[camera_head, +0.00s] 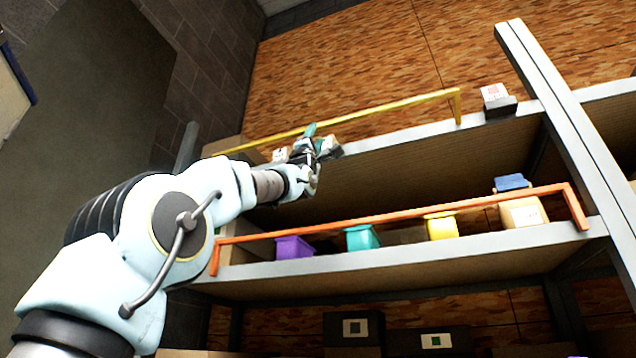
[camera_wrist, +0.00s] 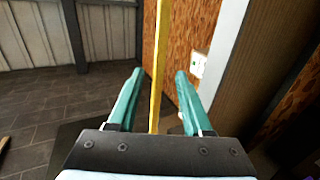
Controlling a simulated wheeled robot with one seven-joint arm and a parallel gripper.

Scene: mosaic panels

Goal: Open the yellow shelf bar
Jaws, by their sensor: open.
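The yellow shelf bar (camera_head: 385,107) runs along the front of the upper shelf in the head view, with a bent end at its right. In the wrist view the yellow bar (camera_wrist: 158,60) runs lengthwise between the two green fingers of my gripper (camera_wrist: 153,88). The fingers are apart, one on each side of the bar, and no grip on it shows. In the head view my gripper (camera_head: 316,142) is at the bar's left-middle part, and whether it touches the bar is unclear.
An orange bar (camera_head: 400,214) fronts the lower shelf (camera_head: 420,244), with purple, teal and yellow bins behind it. A grey upright post (camera_head: 555,90) stands at the right. A small box (camera_head: 497,100) sits on the upper shelf right of the yellow bar. Open floor (camera_wrist: 40,105) lies left in the wrist view.

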